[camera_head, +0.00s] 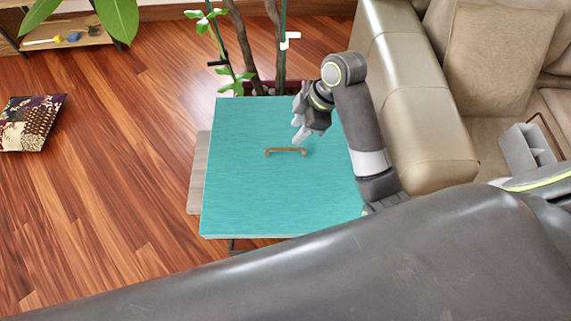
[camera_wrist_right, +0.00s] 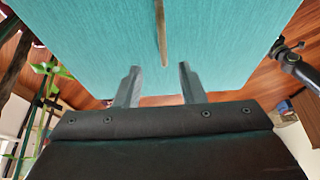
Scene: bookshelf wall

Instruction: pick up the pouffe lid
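The pouffe lid (camera_head: 250,195) is a teal square panel with a small brown bar handle (camera_head: 286,152) on its top. My right gripper (camera_head: 299,136) is above the lid, just beyond the handle in the head view. In the right wrist view the two fingers (camera_wrist_right: 158,85) stand apart with nothing between them. The handle (camera_wrist_right: 161,35) shows beyond the fingertips, roughly in line with the gap, against the teal lid (camera_wrist_right: 100,40). My left gripper is not in view.
A beige sofa (camera_head: 415,130) stands close on the right, with a grey divided caddy (camera_head: 527,147) on it. A plant (camera_head: 245,45) rises behind the lid. A patterned cushion (camera_head: 32,122) lies on the left. The wooden floor (camera_head: 110,170) between is clear.

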